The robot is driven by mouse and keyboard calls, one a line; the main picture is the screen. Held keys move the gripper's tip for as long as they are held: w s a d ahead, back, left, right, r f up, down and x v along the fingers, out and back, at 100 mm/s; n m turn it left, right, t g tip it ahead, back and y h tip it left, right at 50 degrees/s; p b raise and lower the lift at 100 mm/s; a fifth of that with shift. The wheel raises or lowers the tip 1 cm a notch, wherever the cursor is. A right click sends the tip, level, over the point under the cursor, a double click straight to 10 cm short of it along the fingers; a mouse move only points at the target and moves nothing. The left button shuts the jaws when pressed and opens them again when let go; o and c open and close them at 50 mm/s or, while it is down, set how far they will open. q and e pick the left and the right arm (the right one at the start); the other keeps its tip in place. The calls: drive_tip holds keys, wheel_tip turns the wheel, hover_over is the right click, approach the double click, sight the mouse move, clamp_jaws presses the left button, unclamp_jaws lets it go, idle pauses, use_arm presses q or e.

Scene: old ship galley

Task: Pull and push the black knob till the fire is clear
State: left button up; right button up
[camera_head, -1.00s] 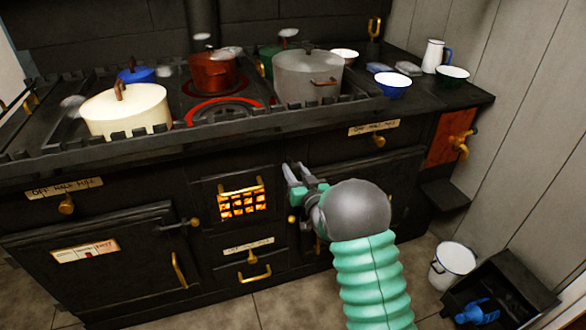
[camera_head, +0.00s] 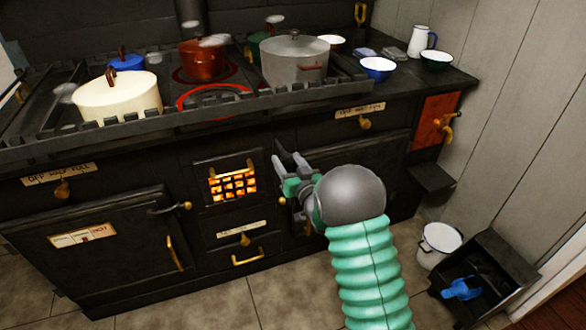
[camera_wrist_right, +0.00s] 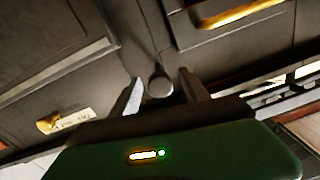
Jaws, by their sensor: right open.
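The black knob (camera_wrist_right: 158,85) shows in the right wrist view as a small, dark, round end on a stem, between my two fingers. My right gripper (camera_wrist_right: 164,92) is open around it, with visible gaps on both sides. In the head view, my right gripper (camera_head: 287,160) is at the stove front, just right of the fire window (camera_head: 232,183). Orange fire glows behind the window's grate. The knob cannot be made out in the head view, where the gripper covers that area. My left gripper is not in view.
The black stove (camera_head: 120,245) fills the left and middle. A cream pot (camera_head: 118,98), a red pot (camera_head: 203,68) and a grey pot (camera_head: 294,62) stand on top. A white bucket (camera_head: 438,245) and a dark bin (camera_head: 487,275) are on the floor at right.

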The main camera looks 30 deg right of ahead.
drive_tip(key=s+a+p, duration=0.3)
drive_tip(key=s, duration=1.3)
drive_tip(key=shift+s+f, duration=0.1)
